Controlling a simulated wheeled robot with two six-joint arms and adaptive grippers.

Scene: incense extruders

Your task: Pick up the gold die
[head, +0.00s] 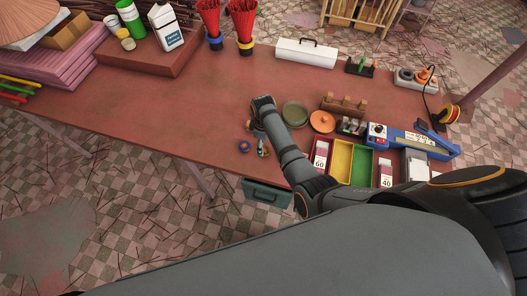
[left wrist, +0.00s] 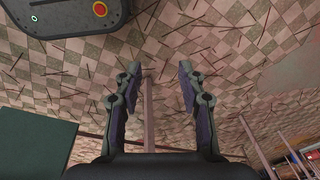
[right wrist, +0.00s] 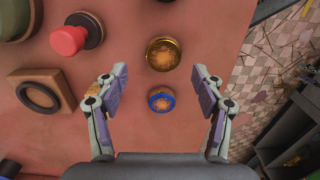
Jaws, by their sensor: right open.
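The gold die (right wrist: 163,54) is a small round piece with a shiny gold rim and a brownish centre. In the right wrist view it stands on the red-brown tabletop, ahead of and between the fingers. My right gripper (right wrist: 160,86) is open and empty above the table, one finger to each side of a blue-rimmed round die (right wrist: 161,99). The blue die also shows in the head view (head: 244,147), near the front edge. My right arm partly covers this area there. My left gripper (left wrist: 158,72) is open and empty above the tiled floor, outside the head view.
In the right wrist view, a red knob (right wrist: 68,40) and a dark-ringed block (right wrist: 43,92) stand left of the dies. The table's front edge lies close on the right. Colored trays (head: 341,160) stand right of my arm. The table's left middle is clear.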

